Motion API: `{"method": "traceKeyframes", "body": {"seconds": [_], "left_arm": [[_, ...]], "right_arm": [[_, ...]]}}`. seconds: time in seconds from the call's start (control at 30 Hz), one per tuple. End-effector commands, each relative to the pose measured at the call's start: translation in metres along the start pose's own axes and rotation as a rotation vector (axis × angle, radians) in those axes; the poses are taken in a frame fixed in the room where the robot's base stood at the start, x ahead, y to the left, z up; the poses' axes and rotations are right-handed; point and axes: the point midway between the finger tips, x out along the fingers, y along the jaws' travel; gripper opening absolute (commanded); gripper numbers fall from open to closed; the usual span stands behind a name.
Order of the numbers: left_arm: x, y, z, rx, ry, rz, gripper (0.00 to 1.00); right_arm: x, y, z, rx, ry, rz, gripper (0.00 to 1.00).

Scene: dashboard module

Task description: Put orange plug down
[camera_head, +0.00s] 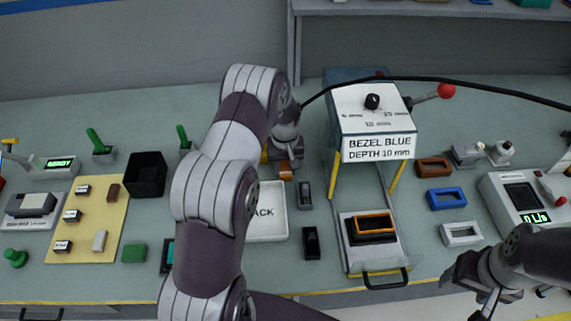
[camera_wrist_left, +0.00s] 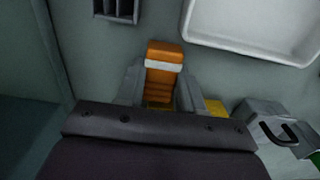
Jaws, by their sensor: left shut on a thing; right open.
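The orange plug (camera_wrist_left: 164,57) with a white band sits between the fingers of my left gripper (camera_wrist_left: 161,88), which is shut on it. In the head view, the orange-brown plug (camera_head: 285,172) shows just below my left gripper (camera_head: 281,158), beyond the white tray. Whether the plug touches the table cannot be told. My left arm hides part of the table. My right gripper (camera_head: 470,285) is open and empty at the front right edge.
A white tray (camera_head: 276,233) with partly hidden lettering lies nearby; it also shows in the wrist view (camera_wrist_left: 246,43). A grey block (camera_head: 305,194) and a black block (camera_head: 311,243) stand right of it. A bezel press (camera_head: 372,123) stands further right.

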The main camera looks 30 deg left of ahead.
Motion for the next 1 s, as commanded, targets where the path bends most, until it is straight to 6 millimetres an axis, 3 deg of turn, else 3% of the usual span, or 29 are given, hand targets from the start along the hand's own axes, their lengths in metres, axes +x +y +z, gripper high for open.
{"method": "traceKeyframes", "body": {"seconds": [0.23, 0.27, 0.33, 0.6, 0.73, 1.0], "left_arm": [[0.005, 0.0, 0.0, 0.0, -0.001, 0.0, 0.0], [0.005, 0.0, 0.0, 0.0, -0.001, 0.0, 0.4], [0.004, 0.0, 0.0, 0.0, -0.001, 0.0, 0.62], [0.003, 0.0, 0.0, 0.0, -0.001, 0.0, 0.62], [-0.009, 0.0, -0.001, 0.0, 0.002, 0.001, 0.62], [-0.078, 0.0, -0.001, 0.0, 0.004, 0.001, 0.62]], "right_arm": [[0.004, 0.0, 0.001, 0.0, 0.0, 0.0, 0.67], [0.004, 0.0, 0.001, 0.0, 0.0, 0.0, 0.67], [0.003, 0.0, 0.001, 0.0, 0.0, 0.0, 0.67], [0.002, 0.0, 0.0, 0.0, 0.0, 0.0, 0.67], [0.004, 0.0, 0.001, 0.0, 0.0, 0.0, 0.67], [0.02, 0.0, 0.003, 0.0, 0.0, 0.0, 0.67]]}}
